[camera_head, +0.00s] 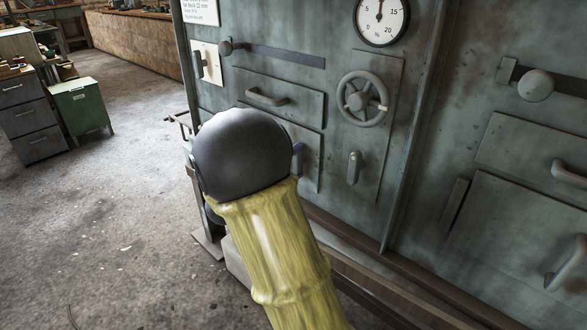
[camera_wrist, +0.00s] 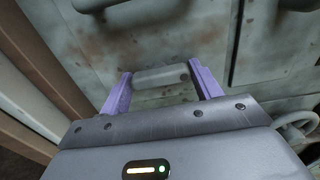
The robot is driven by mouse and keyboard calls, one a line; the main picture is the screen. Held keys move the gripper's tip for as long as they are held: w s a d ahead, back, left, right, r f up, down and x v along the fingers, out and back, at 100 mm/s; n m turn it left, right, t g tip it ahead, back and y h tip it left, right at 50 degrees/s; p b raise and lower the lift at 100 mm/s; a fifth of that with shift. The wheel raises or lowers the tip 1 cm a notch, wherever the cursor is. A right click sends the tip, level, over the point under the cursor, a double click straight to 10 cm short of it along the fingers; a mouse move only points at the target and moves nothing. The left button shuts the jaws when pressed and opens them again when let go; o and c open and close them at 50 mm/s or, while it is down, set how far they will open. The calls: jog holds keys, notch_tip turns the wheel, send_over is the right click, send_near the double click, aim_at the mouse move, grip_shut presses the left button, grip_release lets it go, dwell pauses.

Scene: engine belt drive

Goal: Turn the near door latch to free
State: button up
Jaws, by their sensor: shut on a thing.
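In the wrist view, my gripper (camera_wrist: 162,84) has its two purple fingers at either end of a short grey rounded handle (camera_wrist: 160,75), which appears to be the near door latch. The gripper is shut on it. The handle lies roughly level across the wrist picture, in front of a worn grey-green metal panel. In the head view, my dark rounded wrist and yellow arm hide the held handle and most of the gripper. Only a bit of a purple finger (camera_head: 298,158) shows at the wrist's right edge.
A green-grey cabinet fills the right side, with a spoked handwheel (camera_head: 362,99), a pressure gauge (camera_head: 381,17), a small upright lever (camera_head: 354,168) and a bar handle (camera_head: 267,97). A green box (camera_head: 80,108) and grey drawers (camera_head: 30,120) stand far left. The left floor is open.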

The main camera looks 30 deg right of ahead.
dwell(0.3)
jog(key=o, duration=1)
jog(key=p+v, duration=0.5)
jog(key=v, duration=1.2)
jog(key=shift+s+a, duration=0.1)
jog(key=shift+a, duration=0.1)
